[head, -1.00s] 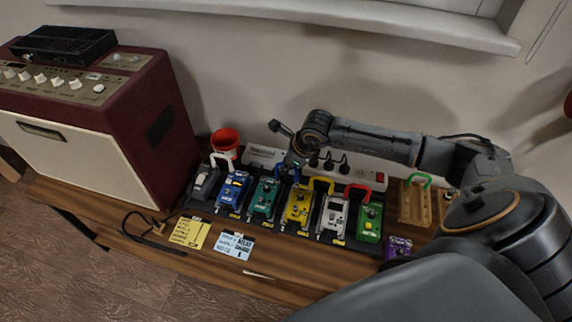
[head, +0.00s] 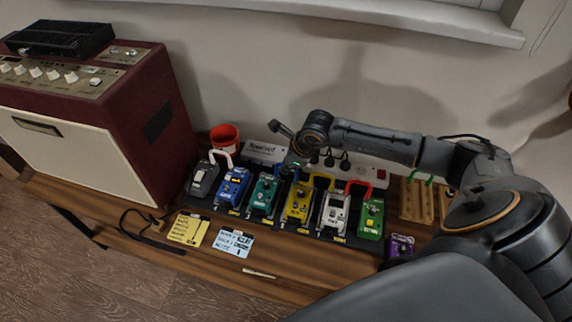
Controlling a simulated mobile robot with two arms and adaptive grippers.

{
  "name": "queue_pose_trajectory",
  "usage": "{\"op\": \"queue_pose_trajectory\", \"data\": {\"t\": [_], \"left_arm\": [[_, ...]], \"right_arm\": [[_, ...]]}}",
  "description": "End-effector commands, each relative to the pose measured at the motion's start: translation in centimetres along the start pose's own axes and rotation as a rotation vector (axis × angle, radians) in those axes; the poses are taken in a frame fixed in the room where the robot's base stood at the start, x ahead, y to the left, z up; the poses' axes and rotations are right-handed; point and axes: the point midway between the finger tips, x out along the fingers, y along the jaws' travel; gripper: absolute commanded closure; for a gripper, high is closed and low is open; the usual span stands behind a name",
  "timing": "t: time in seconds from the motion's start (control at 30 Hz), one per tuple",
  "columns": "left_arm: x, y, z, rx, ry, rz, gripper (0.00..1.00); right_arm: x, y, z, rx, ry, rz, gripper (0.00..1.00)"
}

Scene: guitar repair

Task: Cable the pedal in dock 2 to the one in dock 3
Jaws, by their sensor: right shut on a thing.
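A row of pedals stands on a dark board (head: 345,243). From the left they are grey-black (head: 203,180), blue (head: 232,186), teal (head: 264,195), yellow (head: 298,203), white (head: 334,213) and green (head: 370,218). Dock numbers are too small to read. My right gripper (head: 289,167) points down behind the teal and yellow pedals, partly hidden. It is shut on what looks like a blue patch cable (head: 283,170); whether the plugs touch a pedal is unclear. No cable shows joining the blue and teal pedals. My left gripper is out of view.
White (head: 222,155), yellow (head: 322,177) and red (head: 360,184) cables arch at the pedals' backs. A purple pedal (head: 400,246) lies right; the amplifier (head: 110,130) stands left.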

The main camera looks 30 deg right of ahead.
Motion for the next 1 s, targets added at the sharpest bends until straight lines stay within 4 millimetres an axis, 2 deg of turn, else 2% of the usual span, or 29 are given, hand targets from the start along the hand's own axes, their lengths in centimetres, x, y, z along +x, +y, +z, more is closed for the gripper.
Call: {"op": "queue_pose_trajectory", "data": {"t": [0.27, 0.3, 0.4, 0.6, 0.63, 0.7, 0.73, 1.0], "left_arm": [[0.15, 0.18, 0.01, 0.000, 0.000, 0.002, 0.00], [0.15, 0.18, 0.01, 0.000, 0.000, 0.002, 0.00], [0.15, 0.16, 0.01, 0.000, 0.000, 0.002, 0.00], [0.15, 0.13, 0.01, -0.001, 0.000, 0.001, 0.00], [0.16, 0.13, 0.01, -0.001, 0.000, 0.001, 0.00], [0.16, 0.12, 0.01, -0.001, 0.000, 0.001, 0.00], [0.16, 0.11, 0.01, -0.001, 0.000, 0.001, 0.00], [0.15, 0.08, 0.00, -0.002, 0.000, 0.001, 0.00]], "right_arm": [[0.14, 0.02, -0.04, 0.000, -0.001, 0.000, 1.00], [0.14, 0.02, -0.04, 0.000, -0.001, 0.000, 0.86], [0.14, 0.02, -0.04, 0.000, -0.001, 0.000, 0.65], [0.14, 0.02, -0.04, 0.000, 0.000, 0.000, 0.65], [0.16, 0.04, -0.07, 0.000, 0.000, 0.000, 0.63], [0.16, 0.04, -0.07, 0.000, 0.000, 0.000, 0.49], [0.16, 0.04, -0.07, 0.000, 0.000, 0.000, 0.46], [0.14, 0.03, -0.06, 0.000, 0.000, 0.000, 0.46]]}}
